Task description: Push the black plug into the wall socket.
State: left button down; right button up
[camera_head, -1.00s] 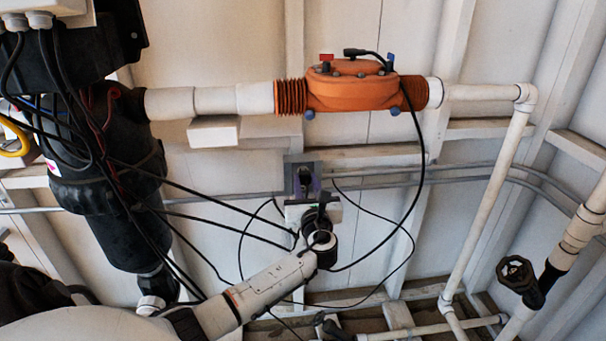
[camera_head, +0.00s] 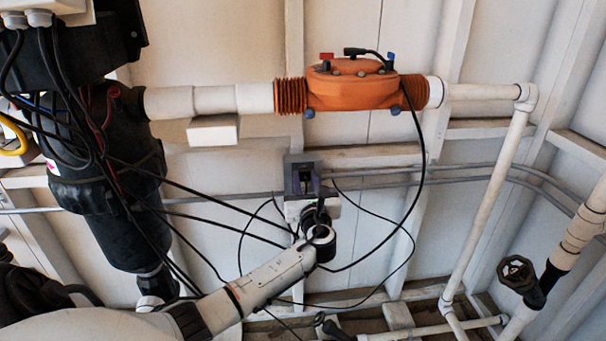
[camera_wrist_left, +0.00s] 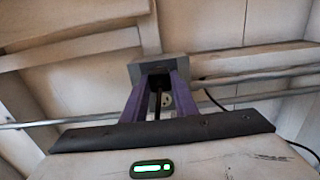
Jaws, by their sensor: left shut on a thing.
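The wall socket is a grey box (camera_head: 291,176) on the wall, in the middle of the head view. It also shows in the left wrist view (camera_wrist_left: 137,72), with a pale outlet face (camera_wrist_left: 168,100) partly visible inside. My left gripper (camera_head: 307,183) is at the front of this box. Its purple fingers (camera_wrist_left: 157,88) are shut on the small black plug (camera_wrist_left: 157,79), at the box opening. A dark cord hangs between the fingers. The fingers hide much of the plug, and I cannot tell how deep it sits. My right gripper is not in view.
An orange reactor housing (camera_head: 352,91) on a pale pipe is above the socket. Loose black cables (camera_head: 412,215) loop around my left arm. A black cylinder (camera_head: 110,190) stands left; a valve wheel (camera_head: 520,273) is at lower right. Grey conduits (camera_head: 400,177) run along the wall.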

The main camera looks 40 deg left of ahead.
pick_arm(q)
jog(key=shift+w+a, duration=0.3)
jog(key=shift+a, duration=0.1)
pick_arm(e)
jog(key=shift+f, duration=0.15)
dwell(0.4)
pick_arm(q)
jog(key=c, duration=1.3)
grip_release()
jog(key=shift+c, duration=0.2)
jog(key=p+v, duration=0.1)
jog(key=v, duration=0.9)
jog(key=shift+d, duration=0.15)
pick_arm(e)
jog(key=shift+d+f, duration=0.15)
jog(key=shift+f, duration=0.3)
